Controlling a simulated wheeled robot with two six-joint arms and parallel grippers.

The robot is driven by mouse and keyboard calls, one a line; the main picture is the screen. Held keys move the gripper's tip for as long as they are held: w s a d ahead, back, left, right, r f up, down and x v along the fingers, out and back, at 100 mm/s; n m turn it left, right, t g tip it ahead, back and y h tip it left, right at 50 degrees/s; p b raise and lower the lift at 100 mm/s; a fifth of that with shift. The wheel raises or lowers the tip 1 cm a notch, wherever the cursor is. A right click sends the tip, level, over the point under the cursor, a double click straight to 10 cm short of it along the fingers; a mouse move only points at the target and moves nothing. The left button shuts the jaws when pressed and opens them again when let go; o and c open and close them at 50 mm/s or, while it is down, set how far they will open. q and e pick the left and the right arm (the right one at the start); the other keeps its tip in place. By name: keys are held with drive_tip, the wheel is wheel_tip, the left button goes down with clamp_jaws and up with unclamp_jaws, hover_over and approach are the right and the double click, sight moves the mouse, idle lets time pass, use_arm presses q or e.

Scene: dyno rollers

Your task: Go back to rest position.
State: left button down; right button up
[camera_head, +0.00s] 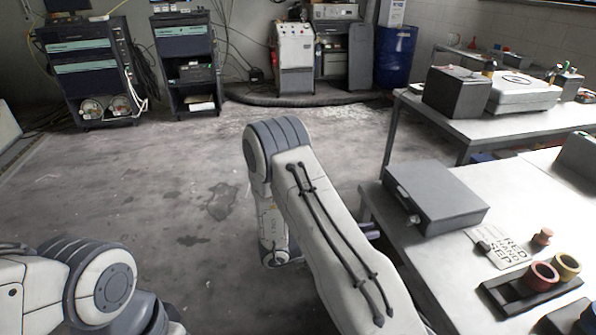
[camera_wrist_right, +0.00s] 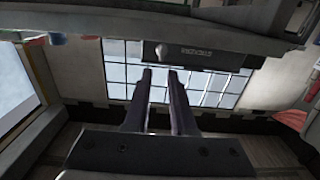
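My right arm rises from the bottom of the head view, bends at the elbow and drops to the wrist. The dark fingers of my right gripper (camera_head: 370,230) show only in part past the forearm, beside the left edge of the near workbench; the rest is hidden behind the arm. In the right wrist view the two fingers of the right gripper (camera_wrist_right: 160,75) stand apart with a narrow gap and nothing between them. Part of my left arm shows at the lower left of the head view. Its gripper is out of view.
The near workbench (camera_head: 440,275) holds a grey case (camera_head: 435,197), a lettered card (camera_head: 497,249) and a dark tray (camera_head: 505,301) with red and yellow rings. A second bench (camera_head: 480,125) stands behind. Open floor (camera_head: 170,180) lies left of my right arm.

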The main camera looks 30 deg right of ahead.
drive_tip(key=w+a+r+n+t+y+p, duration=0.25)
drive_tip(key=w+a+n+t+y, duration=0.35)
drive_tip(key=w+a+t+y, duration=0.5)
drive_tip(key=w+a+r+n+t+y+p, duration=0.1)
drive_tip(key=w+a+r+n+y, duration=0.15)
drive_tip(key=a, duration=0.65)
drive_tip(key=w+a+r+n+y+p, duration=0.1)
drive_tip(key=a+r+n+y, duration=0.25)
drive_tip(key=a, duration=0.65)
drive_tip(key=s+a+r+n+g+y+p, duration=0.1)
drive_tip(key=s+a+r+n+g+y, duration=0.15)
drive_tip(key=s+a+n, duration=0.35)
drive_tip(key=s+a+r+n+g+y+p, duration=0.1)
drive_tip(key=s+a+r+n+y, duration=0.15)
drive_tip(key=s+a, duration=0.4)
drive_tip(key=s+d+r+n+g+h+p, duration=0.1)
drive_tip(key=s+d+r+n+g, duration=0.1)
drive_tip(key=s, duration=0.6)
drive_tip(key=s+d+r+n+g+h+p, duration=0.1)
drive_tip(key=s+d+r+n+g+h, duration=0.1)
drive_tip(key=s+d+n, duration=0.3)
drive_tip(key=s+d, duration=0.1)
drive_tip(key=s, duration=0.3)
drive_tip(key=shift+s+d+g, duration=0.15)
drive_tip(key=shift+d+g, duration=0.15)
drive_tip(key=shift+g, duration=0.05)
